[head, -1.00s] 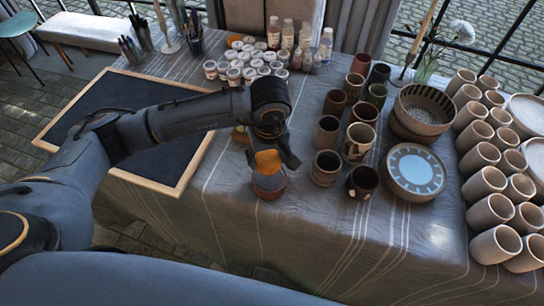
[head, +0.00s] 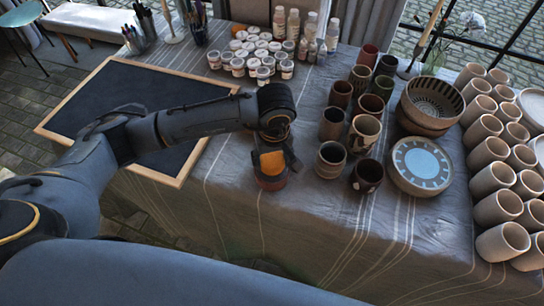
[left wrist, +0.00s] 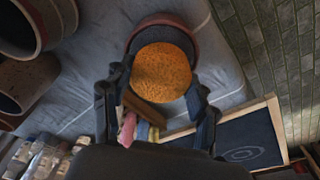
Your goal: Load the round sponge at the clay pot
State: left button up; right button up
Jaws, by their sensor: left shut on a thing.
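The round sponge (head: 272,163) is orange and held in my left gripper (head: 275,160) at the front edge of the table. In the left wrist view the sponge (left wrist: 160,72) sits between the two dark fingers of the left gripper (left wrist: 158,88), which is shut on it. The clay pot (head: 270,184) is a small reddish pot with a dark inside, directly under the sponge. In the left wrist view the sponge covers part of the mouth of the clay pot (left wrist: 183,24). I cannot tell whether sponge and pot touch. My right gripper is not in view.
Several dark cups (head: 332,158) stand just right of the pot. A plate with a pale blue centre (head: 421,165) and bowls (head: 432,102) are further right. A framed blackboard (head: 177,178) lies left, paint jars (head: 262,72) behind. The cloth in front of the pot is clear.

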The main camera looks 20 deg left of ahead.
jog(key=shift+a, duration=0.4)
pick_arm(q)
jog(key=shift+f+b, duration=0.35)
jog(key=shift+b, duration=0.05)
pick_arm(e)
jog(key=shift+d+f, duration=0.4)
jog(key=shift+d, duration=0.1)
pick_arm(q)
jog(key=shift+f, duration=0.1)
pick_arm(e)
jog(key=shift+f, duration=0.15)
pick_arm(q)
jog(key=shift+b, duration=0.4)
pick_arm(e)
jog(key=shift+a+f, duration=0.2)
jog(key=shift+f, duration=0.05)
pick_arm(q)
jog(key=shift+s+f, duration=0.1)
jog(key=shift+f, duration=0.05)
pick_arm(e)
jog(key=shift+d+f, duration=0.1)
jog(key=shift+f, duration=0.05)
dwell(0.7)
